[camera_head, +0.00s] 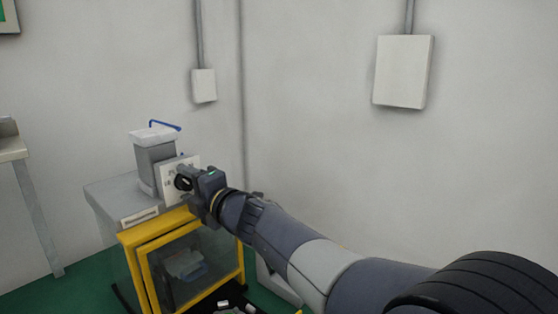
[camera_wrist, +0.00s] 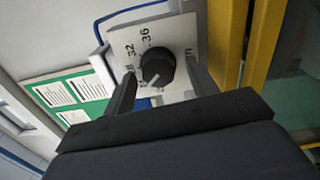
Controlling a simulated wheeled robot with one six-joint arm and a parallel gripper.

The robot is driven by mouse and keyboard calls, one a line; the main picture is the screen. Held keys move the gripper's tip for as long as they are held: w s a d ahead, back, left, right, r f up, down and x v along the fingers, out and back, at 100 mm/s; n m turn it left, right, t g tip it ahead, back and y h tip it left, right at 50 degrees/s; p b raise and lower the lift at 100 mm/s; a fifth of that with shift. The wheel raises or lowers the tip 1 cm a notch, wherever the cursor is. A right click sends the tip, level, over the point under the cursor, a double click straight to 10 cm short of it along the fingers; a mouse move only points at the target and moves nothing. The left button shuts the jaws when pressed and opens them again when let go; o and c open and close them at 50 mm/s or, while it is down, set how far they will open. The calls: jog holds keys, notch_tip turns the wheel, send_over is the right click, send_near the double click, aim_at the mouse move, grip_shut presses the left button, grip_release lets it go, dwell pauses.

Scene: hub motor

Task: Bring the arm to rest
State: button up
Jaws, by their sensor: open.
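My arm reaches from the lower right to a small machine in the head view, with my gripper (camera_head: 193,181) in front of the machine's white dial plate (camera_head: 172,188). In the wrist view my gripper (camera_wrist: 158,72) is open, with one dark finger on each side of a black round knob (camera_wrist: 157,67). The knob has a light pointer line and sits on the white plate (camera_wrist: 122,40), printed with numbers such as 32 and 36. I cannot tell whether the fingers touch the knob. In the head view the knob is mostly hidden by my gripper.
The machine (camera_head: 154,160) stands on a grey cabinet top (camera_head: 110,190). Below is a yellow-framed clear door (camera_head: 190,268). A table (camera_head: 12,150) stands at far left. White boxes (camera_head: 403,71) hang on the wall. The space above my arm looks free.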

dwell(0.3)
jog(key=v, duration=1.1)
jog(key=x, duration=1.1)
jog(key=shift+a, duration=0.15)
jog(key=m+p, duration=0.2)
jog(key=shift+d+r+m, duration=0.2)
jog(key=shift+r+m, duration=0.1)
jog(key=shift+r, duration=0.05)
jog(key=m+p, duration=0.3)
jog(key=m, duration=0.1)
jog(key=shift+m+p, duration=0.3)
jog(key=m+p, duration=0.4)
jog(key=shift+r, duration=0.1)
jog(key=m+p, duration=0.4)
jog(key=p, duration=0.1)
jog(key=shift+w+d, duration=0.1)
jog(key=shift+s+d+f+m+b, duration=0.2)
jog(key=shift+s+d+m+b, duration=0.25)
jog(key=shift+s+d, duration=0.6)
jog(key=shift+w, duration=0.1)
